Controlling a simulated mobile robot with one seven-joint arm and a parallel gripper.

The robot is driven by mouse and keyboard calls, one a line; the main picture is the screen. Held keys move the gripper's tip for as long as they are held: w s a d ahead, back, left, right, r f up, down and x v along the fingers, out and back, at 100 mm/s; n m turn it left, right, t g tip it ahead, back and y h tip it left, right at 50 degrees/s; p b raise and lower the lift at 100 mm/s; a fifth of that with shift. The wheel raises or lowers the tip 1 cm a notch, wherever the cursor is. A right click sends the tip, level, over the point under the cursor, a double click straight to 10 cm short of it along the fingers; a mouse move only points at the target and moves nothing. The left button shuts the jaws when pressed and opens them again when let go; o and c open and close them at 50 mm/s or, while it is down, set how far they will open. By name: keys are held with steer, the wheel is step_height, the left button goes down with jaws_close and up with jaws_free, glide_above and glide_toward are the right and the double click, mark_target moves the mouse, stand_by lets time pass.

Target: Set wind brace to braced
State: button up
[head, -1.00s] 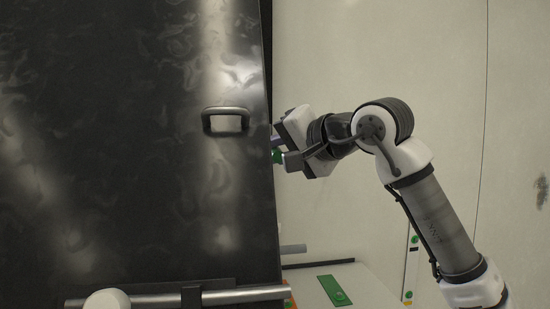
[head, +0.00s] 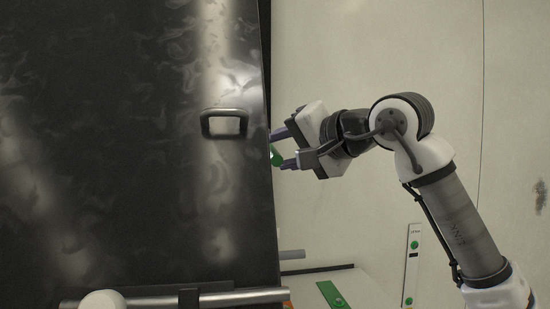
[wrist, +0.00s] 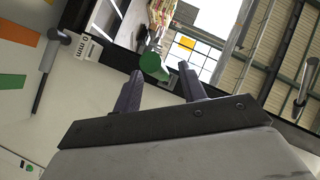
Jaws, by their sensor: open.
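A green knob (head: 276,156) shows at the right edge of the dark panel in the head view, partly hidden behind that edge. In the wrist view the green knob (wrist: 154,66) is a short cylinder on a dark stem, just beyond my fingertips. It looks like the handle of the wind brace, but I cannot read its setting. My gripper (head: 280,150) is open beside the knob, to its right. In the wrist view my gripper (wrist: 160,71) has its two purple fingers apart, with nothing held between them.
The large dark panel (head: 110,130) fills the left, with a handle (head: 224,111) and a horizontal metal bar (head: 240,297). A pale wall (head: 370,50) stands behind my arm. A green strip (head: 328,291) lies low on a pale surface. A grey rod (wrist: 44,75) hangs at left in the wrist view.

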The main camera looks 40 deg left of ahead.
steer(key=b+v, duration=0.2)
steer(key=v, duration=0.9)
steer(key=shift+b, duration=0.3)
steer(key=shift+d, duration=0.1)
